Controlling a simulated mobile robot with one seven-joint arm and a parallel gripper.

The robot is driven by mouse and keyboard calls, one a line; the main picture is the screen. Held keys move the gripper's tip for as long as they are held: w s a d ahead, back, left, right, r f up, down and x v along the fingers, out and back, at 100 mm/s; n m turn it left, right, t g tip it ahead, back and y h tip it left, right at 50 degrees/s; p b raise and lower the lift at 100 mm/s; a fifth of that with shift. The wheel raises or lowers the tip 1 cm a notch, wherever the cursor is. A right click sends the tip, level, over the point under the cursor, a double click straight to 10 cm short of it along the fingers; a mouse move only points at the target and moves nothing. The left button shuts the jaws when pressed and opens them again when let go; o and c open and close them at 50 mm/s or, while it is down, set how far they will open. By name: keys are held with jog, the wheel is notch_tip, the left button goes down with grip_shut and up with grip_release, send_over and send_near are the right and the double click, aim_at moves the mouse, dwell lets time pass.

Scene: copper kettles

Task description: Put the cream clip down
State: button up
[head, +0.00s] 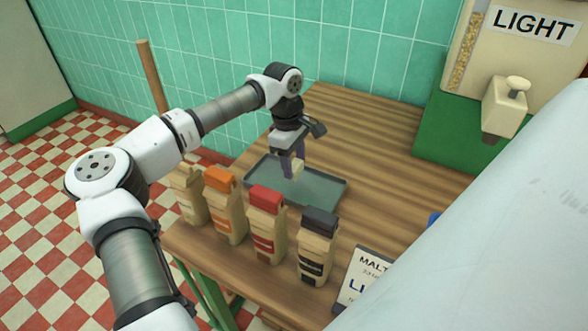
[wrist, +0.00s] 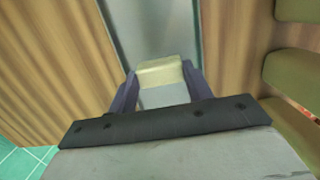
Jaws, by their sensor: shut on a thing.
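My gripper (head: 292,166) is shut on the cream clip (head: 298,169) and holds it over the grey tray (head: 325,196) on the wooden table. In the wrist view the cream clip (wrist: 160,72) sits between the two dark fingers, with the grey tray (wrist: 150,30) beyond it. The head view does not clearly show whether the clip touches the tray. The clip's underside is hidden.
In front of the tray stand a plain tan bag (head: 189,196) and bags with orange (head: 225,210), red (head: 266,228) and black (head: 317,248) tops. A sign (head: 362,278) stands at right. A dispenser (head: 505,85) stands at back right. The table's back is clear.

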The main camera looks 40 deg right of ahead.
aim_at(293, 164)
jog(key=shift+f, duration=1.75)
jog(key=shift+f, duration=0.2)
jog(key=o, duration=0.9)
jog(key=shift+o, duration=0.2)
jog(key=shift+r, duration=0.1)
jog(key=shift+r+p, duration=0.25)
jog(key=shift+p, duration=0.1)
notch_tip(293, 164, up, 12)
jog(key=w+b, duration=0.1)
jog(key=b, duration=0.1)
jog(key=shift+w+a+f, duration=0.15)
jog(key=shift+a, duration=0.15)
